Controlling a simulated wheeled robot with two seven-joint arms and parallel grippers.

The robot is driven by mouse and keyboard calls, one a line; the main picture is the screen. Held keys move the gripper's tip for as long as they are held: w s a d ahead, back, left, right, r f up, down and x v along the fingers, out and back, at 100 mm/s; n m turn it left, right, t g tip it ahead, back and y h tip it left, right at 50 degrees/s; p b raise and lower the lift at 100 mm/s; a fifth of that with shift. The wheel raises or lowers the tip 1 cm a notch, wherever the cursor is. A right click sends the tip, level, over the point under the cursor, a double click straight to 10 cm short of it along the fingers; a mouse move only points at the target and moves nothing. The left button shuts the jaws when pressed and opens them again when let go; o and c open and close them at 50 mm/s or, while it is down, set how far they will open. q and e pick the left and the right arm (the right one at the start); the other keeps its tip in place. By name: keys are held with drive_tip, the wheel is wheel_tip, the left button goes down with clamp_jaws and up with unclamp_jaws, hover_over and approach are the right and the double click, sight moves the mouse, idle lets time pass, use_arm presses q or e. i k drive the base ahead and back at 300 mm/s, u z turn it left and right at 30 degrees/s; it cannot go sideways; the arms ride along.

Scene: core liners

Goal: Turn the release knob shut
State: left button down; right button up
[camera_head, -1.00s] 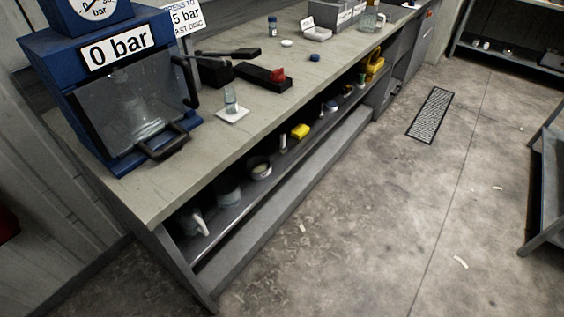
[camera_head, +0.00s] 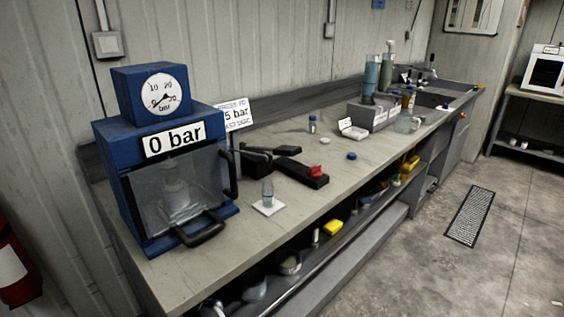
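The release knob appears to be the small red knob (camera_head: 317,170) on a low black block (camera_head: 299,173) on the bench; I cannot tell whether it is open or shut. A black pump lever (camera_head: 273,150) lies just behind the block. To the left stands the blue press (camera_head: 217,122), with a dial gauge (camera_head: 163,94) on top and a "0 bar" sign (camera_head: 174,139). Its clear front shield (camera_head: 160,205) is down, with a pale object behind it. Neither of my grippers is in view.
A small glass vial (camera_head: 267,192) stands on a white square in front of the block. A blue cap (camera_head: 352,155), a small bottle (camera_head: 312,124) and a grey rack (camera_head: 372,117) are farther along the bench (camera_head: 215,262). The floor in front is clear around a black grate (camera_head: 470,215).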

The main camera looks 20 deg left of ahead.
sight(315, 172)
drive_tip(key=z, duration=0.05)
drive_tip(key=k, duration=0.15)
drive_tip(key=z, duration=0.6)
drive_tip(key=i, duration=1.15)
drive_tip(key=u, duration=0.8)
